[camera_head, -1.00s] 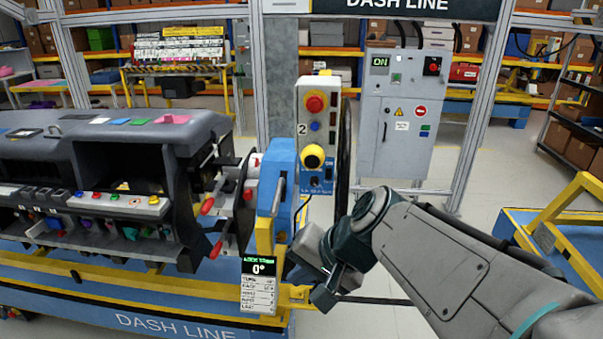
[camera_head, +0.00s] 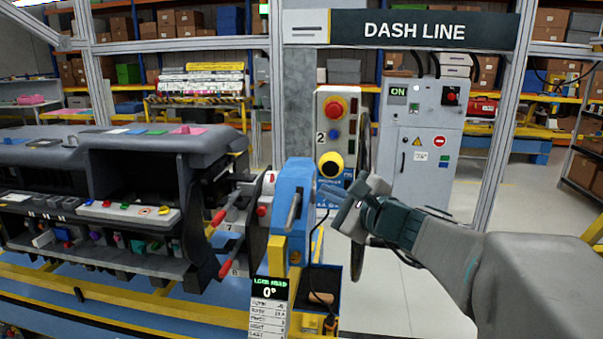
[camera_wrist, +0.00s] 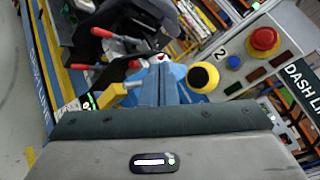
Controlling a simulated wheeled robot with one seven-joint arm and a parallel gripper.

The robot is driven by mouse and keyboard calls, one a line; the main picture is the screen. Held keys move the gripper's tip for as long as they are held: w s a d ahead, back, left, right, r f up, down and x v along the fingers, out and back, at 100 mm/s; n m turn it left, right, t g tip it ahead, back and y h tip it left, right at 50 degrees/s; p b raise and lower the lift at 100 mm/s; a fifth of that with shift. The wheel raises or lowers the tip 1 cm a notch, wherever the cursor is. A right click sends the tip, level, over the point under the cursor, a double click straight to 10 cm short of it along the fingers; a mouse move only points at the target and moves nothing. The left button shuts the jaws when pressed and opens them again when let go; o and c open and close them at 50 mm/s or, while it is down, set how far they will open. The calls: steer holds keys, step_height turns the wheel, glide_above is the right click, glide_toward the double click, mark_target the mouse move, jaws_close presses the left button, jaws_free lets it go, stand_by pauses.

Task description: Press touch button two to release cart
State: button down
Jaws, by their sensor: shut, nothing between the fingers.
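The grey control box marked "2" (camera_head: 324,112) stands upright behind the blue end of the cart. It carries a red knob (camera_head: 336,107), a small blue button (camera_head: 333,134) and a yellow-ringed black round button (camera_head: 330,165). In the wrist view the yellow-ringed button (camera_wrist: 203,77) lies just right of my fingertips, with the blue button (camera_wrist: 233,62) and red knob (camera_wrist: 264,40) farther right. My gripper (camera_head: 324,189) is shut and empty, just below the yellow-ringed button in the head view. Whether it touches the box cannot be told. The cart's blue end (camera_head: 291,205) is close to its left.
A dashboard module (camera_head: 95,170) fills the left, with red-handled levers (camera_head: 222,215) near the blue end. A display reading 0° (camera_head: 269,290) hangs below. A grey cabinet (camera_head: 424,140) stands behind. The floor (camera_head: 410,290) is open at lower right.

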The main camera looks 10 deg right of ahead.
steer(key=p, duration=0.2)
glide_toward(324, 170)
steer(key=w+a, duration=0.3)
steer(key=a, duration=0.1)
steer(key=shift+w+d+f, duration=0.2)
steer(key=shift+w+d, duration=0.1)
steer(key=shift+w, duration=0.2)
steer(key=shift+w, duration=0.1)
stand_by(1.6)
steer(key=shift+w+d, duration=0.15)
steer(key=shift+w, duration=0.15)
steer(key=shift+w+d+b, duration=0.15)
steer(key=shift+w+b, duration=0.25)
stand_by(0.7)
steer(key=shift+s+a+b, duration=0.3)
steer(key=shift+s+b, duration=0.25)
steer(key=shift+s, duration=0.25)
